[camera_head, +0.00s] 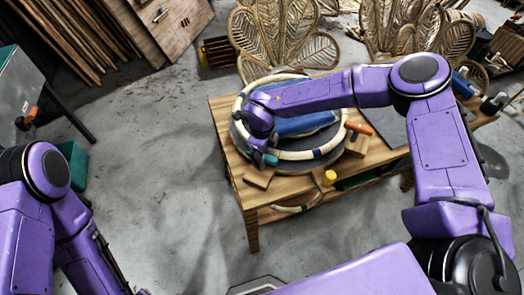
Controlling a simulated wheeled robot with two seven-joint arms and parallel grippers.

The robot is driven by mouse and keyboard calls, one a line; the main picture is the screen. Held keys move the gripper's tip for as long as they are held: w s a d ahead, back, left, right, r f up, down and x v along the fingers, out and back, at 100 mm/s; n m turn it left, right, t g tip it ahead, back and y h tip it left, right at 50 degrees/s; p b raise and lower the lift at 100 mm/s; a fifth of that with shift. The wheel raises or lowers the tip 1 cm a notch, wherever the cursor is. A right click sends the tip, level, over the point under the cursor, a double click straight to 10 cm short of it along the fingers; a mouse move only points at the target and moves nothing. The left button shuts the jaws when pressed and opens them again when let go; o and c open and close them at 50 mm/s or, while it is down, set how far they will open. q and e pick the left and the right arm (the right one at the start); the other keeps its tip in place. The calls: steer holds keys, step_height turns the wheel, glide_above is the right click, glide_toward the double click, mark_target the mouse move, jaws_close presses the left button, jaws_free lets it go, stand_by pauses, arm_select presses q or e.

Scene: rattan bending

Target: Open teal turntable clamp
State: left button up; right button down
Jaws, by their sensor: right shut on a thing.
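The round turntable (352,147) lies on the wooden workbench, with a pale rattan ring (299,155) around its top. The small teal clamp (271,160) sits at the ring's front left edge. My right gripper (262,151) comes down over the ring from above and is shut at the teal clamp; its fingertips are largely hidden by the wrist. An orange clamp (359,128) sits at the ring's right side. My left arm shows at the lower left, but its gripper is out of view.
The wooden workbench (226,128) carries wood blocks (258,177) and a yellow piece (330,177) at its front. A blue form (306,125) lies inside the ring. Woven rattan chairs (285,35) stand behind.

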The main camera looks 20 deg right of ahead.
steer(key=shift+w+r, duration=0.1)
steer(key=shift+r, duration=0.05)
steer(key=c, duration=0.9)
jaws_free()
steer(key=shift+r, duration=0.25)
step_height(320, 180, up, 10)
steer(key=b, duration=0.2)
steer(key=shift+b, duration=0.35)
